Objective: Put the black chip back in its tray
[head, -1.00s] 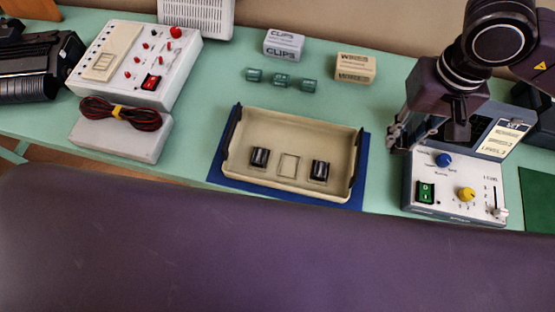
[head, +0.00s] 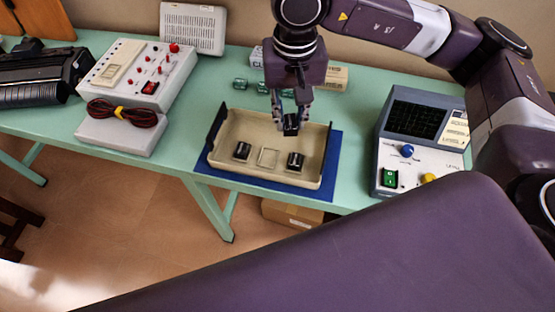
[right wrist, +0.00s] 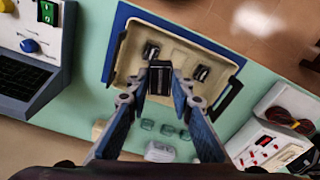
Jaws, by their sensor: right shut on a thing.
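My right gripper (head: 291,117) is shut on a black chip (head: 291,127) and holds it above the tray, toward its back right part. In the right wrist view the black chip (right wrist: 160,79) sits between the fingertips (right wrist: 158,90). The beige tray (head: 235,127) has a row of recesses. One chip (head: 242,151) sits at the left and another (head: 295,161) at the right. Between them is an empty square outline (head: 268,157). The tray also shows in the right wrist view (right wrist: 180,42), with the held chip partly covering it. My left gripper is not in view.
The tray stands on a blue mat (head: 330,175) near the table's front edge. A grey instrument with a dark screen (head: 415,120) stands to the right. A white control box (head: 150,75) and coiled cable (head: 122,112) are to the left. Green blocks (head: 240,84) lie behind the tray.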

